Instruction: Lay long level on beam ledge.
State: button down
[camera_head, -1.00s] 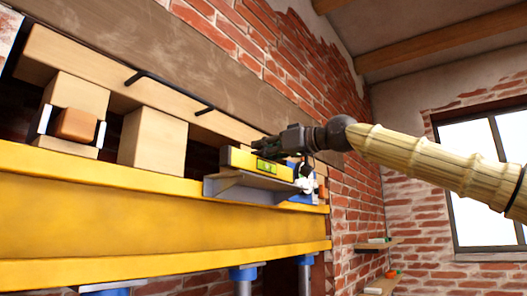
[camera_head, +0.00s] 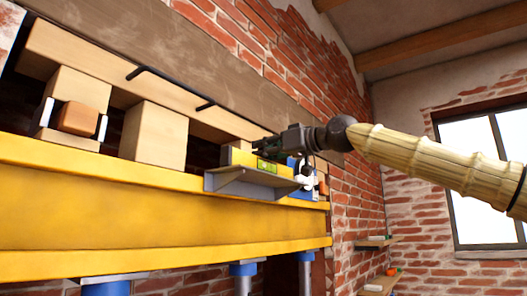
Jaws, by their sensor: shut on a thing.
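The long level (camera_head: 243,158) is yellow with a green vial, and my gripper (camera_head: 262,150) is shut on it. The beam ledge (camera_head: 250,184) is a grey metal shelf at the right part of the yellow beam's front. The level is right at the ledge, lying roughly along it, and the ledge's front edge hides its lower part. I cannot tell whether the level touches the ledge. My gripper reaches in from the right and covers part of the level.
The yellow beam (camera_head: 150,215) runs across the left, with wooden blocks (camera_head: 153,136) on top and a black bar (camera_head: 170,88) above. A blue and white item (camera_head: 303,184) stands beside the ledge's right end. Brick wall lies behind; open room is at the right.

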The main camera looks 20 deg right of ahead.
jog(key=c, duration=1.2)
grip_release()
jog(key=v, duration=1.2)
